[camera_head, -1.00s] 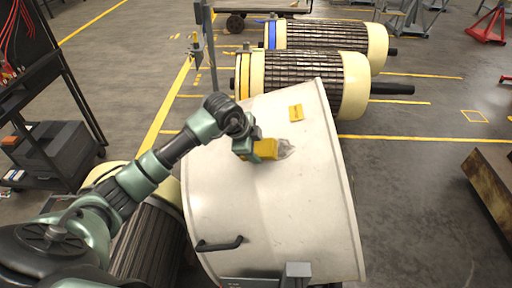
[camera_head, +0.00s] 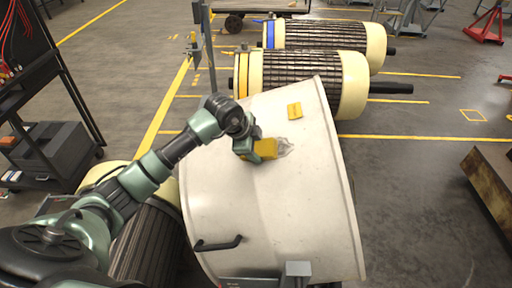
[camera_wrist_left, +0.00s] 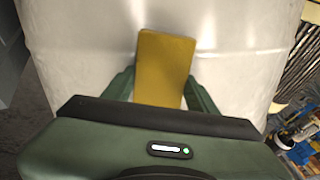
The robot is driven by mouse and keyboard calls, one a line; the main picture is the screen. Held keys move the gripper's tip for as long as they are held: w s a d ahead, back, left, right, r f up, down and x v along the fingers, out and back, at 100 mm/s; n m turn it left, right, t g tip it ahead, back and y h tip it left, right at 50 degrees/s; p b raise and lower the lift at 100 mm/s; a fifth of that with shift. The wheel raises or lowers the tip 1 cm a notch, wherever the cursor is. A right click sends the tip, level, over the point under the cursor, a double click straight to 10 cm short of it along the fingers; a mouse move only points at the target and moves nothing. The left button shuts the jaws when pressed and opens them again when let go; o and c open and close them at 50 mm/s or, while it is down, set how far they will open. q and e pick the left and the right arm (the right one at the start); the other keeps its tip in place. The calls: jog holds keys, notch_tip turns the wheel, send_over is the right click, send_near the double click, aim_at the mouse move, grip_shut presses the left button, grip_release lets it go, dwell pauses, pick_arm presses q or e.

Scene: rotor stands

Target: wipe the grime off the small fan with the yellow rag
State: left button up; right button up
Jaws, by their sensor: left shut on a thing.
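My left gripper (camera_head: 257,150) is shut on the yellow rag (camera_head: 268,149), which looks like a flat block. It holds the rag at the upper middle of a large white drum-like housing (camera_head: 240,205); no separate small fan can be made out. A greyish grime patch (camera_head: 285,148) shows on the white surface just right of the rag. In the left wrist view the rag (camera_wrist_left: 165,65) sticks out between the two fingers (camera_wrist_left: 160,88) against the white surface. Whether it touches cannot be told. My right gripper is not in view.
A yellow label (camera_head: 295,111) is on the housing above the patch, and a black handle (camera_head: 219,244) is at its lower left. Cream-ended rotors (camera_head: 300,75) lie behind. A dark cart (camera_head: 48,150) stands left.

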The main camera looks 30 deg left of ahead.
aim_at(272, 144)
pick_arm(q)
jog(key=shift+w+f, duration=0.1)
jog(key=shift+f, duration=0.1)
jog(key=shift+d, duration=0.1)
jog(key=shift+w+d+r, duration=0.1)
jog(key=shift+d+r, duration=0.05)
jog(key=shift+w+d+r, duration=0.3)
jog(key=shift+d, duration=0.3)
jog(key=shift+w+d+r+p, duration=0.25)
jog(key=shift+w+d, duration=0.05)
jog(key=shift+d, duration=0.3)
jog(key=shift+w+d+r+p, duration=0.2)
jog(key=shift+w+d, duration=0.05)
jog(key=shift+d, duration=0.35)
jog(key=shift+w+d+r, duration=0.15)
jog(key=shift+w+d, duration=0.15)
jog(key=shift+d, duration=0.25)
jog(key=shift+w+d+r, duration=0.15)
jog(key=shift+w+d, duration=0.1)
jog(key=shift+d, duration=0.3)
